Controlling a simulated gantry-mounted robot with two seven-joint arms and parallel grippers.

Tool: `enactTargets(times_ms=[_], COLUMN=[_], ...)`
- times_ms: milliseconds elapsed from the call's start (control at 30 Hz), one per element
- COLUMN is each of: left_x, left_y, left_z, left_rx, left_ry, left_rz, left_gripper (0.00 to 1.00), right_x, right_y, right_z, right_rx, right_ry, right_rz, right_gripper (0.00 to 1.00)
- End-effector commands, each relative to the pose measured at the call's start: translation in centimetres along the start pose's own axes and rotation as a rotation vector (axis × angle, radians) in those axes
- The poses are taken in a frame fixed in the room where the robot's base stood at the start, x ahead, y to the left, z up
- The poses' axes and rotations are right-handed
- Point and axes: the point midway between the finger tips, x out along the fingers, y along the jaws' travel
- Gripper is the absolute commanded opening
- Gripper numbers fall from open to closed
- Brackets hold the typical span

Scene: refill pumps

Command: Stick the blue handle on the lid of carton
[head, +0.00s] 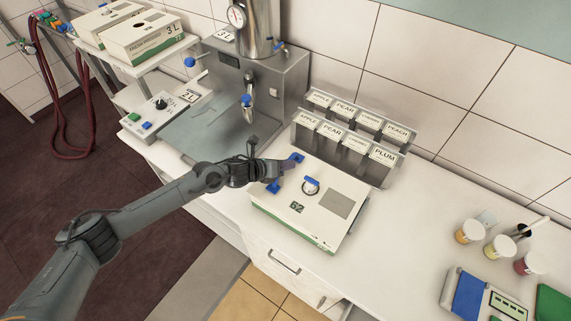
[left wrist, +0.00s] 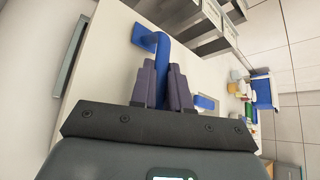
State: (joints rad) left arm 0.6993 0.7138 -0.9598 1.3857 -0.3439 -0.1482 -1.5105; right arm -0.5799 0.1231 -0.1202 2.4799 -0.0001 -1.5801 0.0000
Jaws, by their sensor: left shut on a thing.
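The blue handle (head: 295,158) is a strip with flat blue ends. My left gripper (head: 287,167) is shut around its middle, and a second blue end (head: 273,187) shows on the near side of the fingers. The left wrist view shows the handle (left wrist: 161,50) between the dark fingers (left wrist: 163,82). The carton (head: 280,206) is a white box with a green lower band, marked 62, with a grey patch and a blue-capped spout (head: 311,186) on top. The handle is over the left back part of its lid; I cannot tell whether it touches. My right gripper is not in view.
A metal rack (head: 350,140) of fruit-labelled cards stands close behind the carton. A steel dispenser (head: 262,70) is at the back left. Small jars (head: 499,246) and a blue-and-white device (head: 468,297) are at the right. The counter between them and the carton (head: 405,225) is clear.

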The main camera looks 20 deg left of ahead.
Motion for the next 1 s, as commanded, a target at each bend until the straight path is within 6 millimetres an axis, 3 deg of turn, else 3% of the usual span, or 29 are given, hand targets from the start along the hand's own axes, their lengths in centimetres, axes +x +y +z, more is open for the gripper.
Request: enactTargets(times_ms=[867, 900, 1000], left_x=[0.4, 0.4, 0.4], left_y=[0.51, 0.52, 0.51], left_z=[-0.64, -0.65, -0.65], left_rx=[0.0, 0.0, 0.0], left_ry=[0.002, 0.002, 0.002], left_rz=[0.002, 0.002, 0.002], left_gripper=[0.0, 0.17, 0.33], right_x=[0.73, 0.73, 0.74], right_y=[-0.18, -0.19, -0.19], right_z=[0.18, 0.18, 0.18], right_rx=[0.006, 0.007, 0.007], right_ry=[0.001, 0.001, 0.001], right_rz=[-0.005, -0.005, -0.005], right_gripper=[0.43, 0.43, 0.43])
